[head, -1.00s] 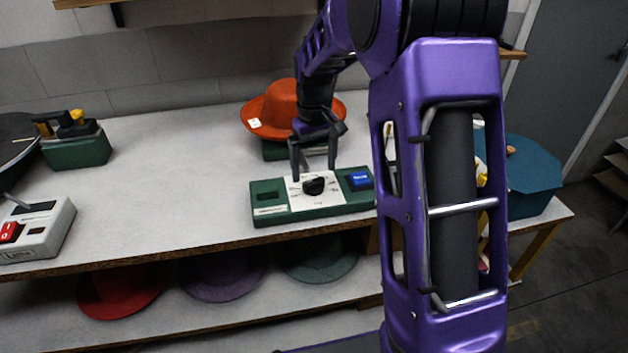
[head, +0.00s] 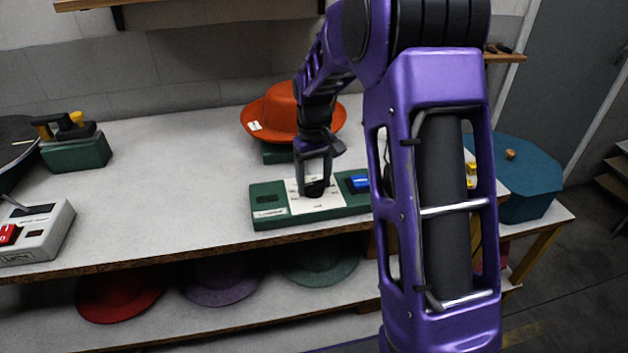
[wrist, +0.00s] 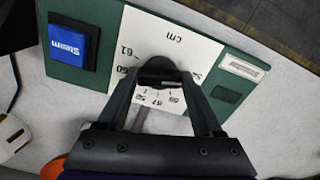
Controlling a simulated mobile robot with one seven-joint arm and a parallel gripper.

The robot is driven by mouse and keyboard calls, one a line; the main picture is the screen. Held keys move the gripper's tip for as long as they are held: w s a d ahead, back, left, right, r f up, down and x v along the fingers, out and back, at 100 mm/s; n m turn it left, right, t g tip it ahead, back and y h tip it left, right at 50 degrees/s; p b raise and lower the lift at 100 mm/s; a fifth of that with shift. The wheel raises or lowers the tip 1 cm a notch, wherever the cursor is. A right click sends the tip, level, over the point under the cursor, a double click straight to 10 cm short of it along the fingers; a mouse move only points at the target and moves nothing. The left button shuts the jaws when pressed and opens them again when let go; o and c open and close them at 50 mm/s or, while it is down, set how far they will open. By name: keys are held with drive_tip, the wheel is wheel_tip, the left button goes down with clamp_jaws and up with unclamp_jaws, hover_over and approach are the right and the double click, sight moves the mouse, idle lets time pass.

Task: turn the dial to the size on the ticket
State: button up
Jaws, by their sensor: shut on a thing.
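The dial is a black knob (head: 314,190) on a white scale plate (head: 331,203) of the green control box (head: 268,221). In the wrist view the knob (wrist: 157,66) sits on the plate marked "cm" (wrist: 207,50); 61 and 60 are readable, other numbers are small or partly covered. My gripper (head: 315,182) is down at the dial, its two fingers shut on the knob; it also shows in the wrist view (wrist: 168,77). The knob's pointer is hidden. A white ticket (head: 255,126) is on the orange hat (head: 272,112); its print is too small to read.
A blue Steam button (head: 358,184) is right of the dial, close to my fingers; it also shows in the wrist view (wrist: 71,44). The orange hat stands behind the box. A grey switch box (head: 45,235) is at the far left. The table between is clear.

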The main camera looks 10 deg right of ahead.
drive_tip(key=shift+c, duration=1.2)
drive_tip(key=shift+m, duration=0.3)
drive_tip(key=m+p, duration=0.1)
drive_tip(key=m, duration=0.4)
drive_tip(key=shift+r+p, duration=0.1)
drive_tip(key=shift+p, duration=0.3)
drive_tip(key=m+p, duration=0.1)
drive_tip(key=m, duration=0.5)
drive_tip(key=shift+m+p, duration=0.3)
drive_tip(key=shift+p, duration=0.1)
drive_tip(key=o, duration=1.4)
drive_tip(key=shift+c, duration=0.2)
